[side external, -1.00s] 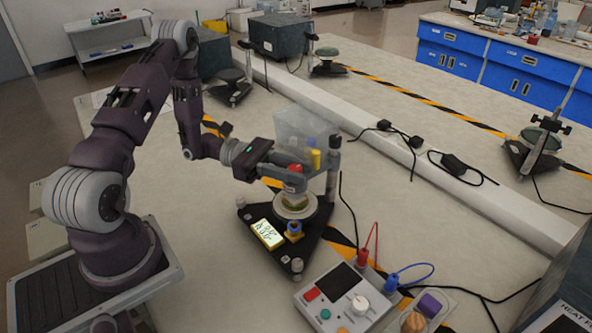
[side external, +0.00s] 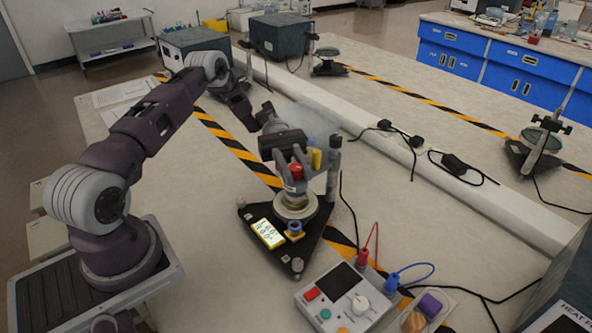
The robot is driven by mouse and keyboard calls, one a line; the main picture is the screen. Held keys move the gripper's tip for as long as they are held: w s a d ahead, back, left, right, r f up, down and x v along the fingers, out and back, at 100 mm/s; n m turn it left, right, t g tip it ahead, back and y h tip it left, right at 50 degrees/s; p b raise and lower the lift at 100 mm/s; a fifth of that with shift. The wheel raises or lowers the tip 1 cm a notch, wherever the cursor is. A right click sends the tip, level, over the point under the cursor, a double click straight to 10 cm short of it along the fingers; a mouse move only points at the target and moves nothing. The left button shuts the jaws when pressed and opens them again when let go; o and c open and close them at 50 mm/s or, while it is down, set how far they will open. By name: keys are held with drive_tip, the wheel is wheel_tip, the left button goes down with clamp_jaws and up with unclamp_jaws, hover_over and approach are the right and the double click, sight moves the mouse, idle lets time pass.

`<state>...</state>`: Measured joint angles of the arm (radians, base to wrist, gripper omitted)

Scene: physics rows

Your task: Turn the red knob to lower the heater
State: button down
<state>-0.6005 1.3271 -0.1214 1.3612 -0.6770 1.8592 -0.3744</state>
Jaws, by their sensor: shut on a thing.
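The red knob (side external: 296,171) sits near the top of the heater apparatus, above a round metal plate (side external: 291,209). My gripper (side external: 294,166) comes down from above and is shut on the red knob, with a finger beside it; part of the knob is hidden. The apparatus stands on a black triangular base (side external: 309,247) with a dark post (side external: 333,170) at the right. A lit yellow display (side external: 267,233) is on the base; its digits are too small to read surely.
A yellow knob (side external: 316,159) is close to the right of my gripper. A blue-topped knob (side external: 294,228) is low at the front. A control box (side external: 342,300) with red and blue leads stands at front right.

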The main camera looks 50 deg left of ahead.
drive_tip(key=shift+m+g+y, duration=0.8)
drive_tip(key=shift+m+g, duration=0.3)
drive_tip(key=shift+g, duration=0.4)
drive_tip(key=c, duration=1.1)
unclamp_jaws()
drive_tip(key=shift+c, duration=0.2)
